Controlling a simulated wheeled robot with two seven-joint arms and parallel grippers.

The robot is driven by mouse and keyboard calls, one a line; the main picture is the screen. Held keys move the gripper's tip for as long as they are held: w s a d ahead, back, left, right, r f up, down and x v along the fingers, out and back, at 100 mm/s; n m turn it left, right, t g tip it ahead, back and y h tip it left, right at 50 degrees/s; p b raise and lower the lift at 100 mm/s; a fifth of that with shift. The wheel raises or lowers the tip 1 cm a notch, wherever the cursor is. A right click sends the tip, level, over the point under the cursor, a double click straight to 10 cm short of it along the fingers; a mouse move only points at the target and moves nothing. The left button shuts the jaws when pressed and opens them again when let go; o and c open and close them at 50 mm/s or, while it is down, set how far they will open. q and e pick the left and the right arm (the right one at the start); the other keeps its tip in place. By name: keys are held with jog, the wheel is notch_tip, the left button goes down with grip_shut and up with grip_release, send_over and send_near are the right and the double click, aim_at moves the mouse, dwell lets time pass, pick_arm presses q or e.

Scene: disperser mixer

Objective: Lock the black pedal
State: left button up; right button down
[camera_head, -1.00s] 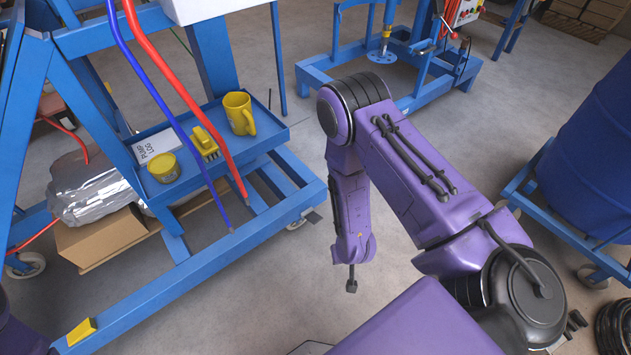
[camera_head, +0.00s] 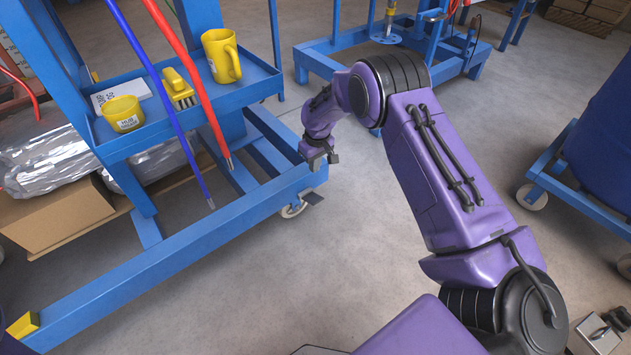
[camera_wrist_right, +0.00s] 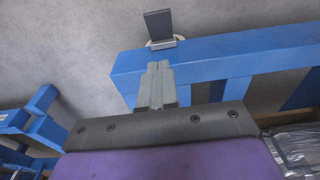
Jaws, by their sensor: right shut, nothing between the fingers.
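The black pedal (camera_head: 313,198) sticks out from a caster under the near right corner of the blue frame (camera_head: 215,232). In the right wrist view the pedal (camera_wrist_right: 158,25) stands out just beyond the blue beam, past my fingertips. My right gripper (camera_head: 318,161) is at the corner of the frame, above the pedal, pointing down. In the right wrist view its grey fingers (camera_wrist_right: 157,72) are together and empty, and they overlap the blue beam in the picture. I cannot tell whether they touch it. A gap shows between the fingertips and the pedal. My left gripper is not in view.
A blue shelf (camera_head: 258,83) on the frame holds a yellow mug (camera_head: 221,58), a brush (camera_head: 178,86) and a yellow tub (camera_head: 123,114). Red and blue hoses hang in front. Another blue stand is behind; a blue drum is at right. Floor between is clear.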

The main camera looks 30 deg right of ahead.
jog(key=b, duration=0.4)
send_over(315, 199)
jog(key=w, duration=0.1)
notch_tip(315, 199, down, 10)
jog(key=shift+w+r, duration=0.1)
jog(key=shift+w, duration=0.05)
jog(key=shift+s+f+b, duration=0.15)
jog(key=shift+s+f, duration=0.15)
jog(key=shift+f, duration=0.25)
jog(key=shift+s+f+b, duration=0.15)
jog(key=shift+s+f, duration=0.1)
jog(key=shift+f, duration=0.25)
jog(key=shift+s+f, duration=0.3)
jog(key=shift+f, duration=0.15)
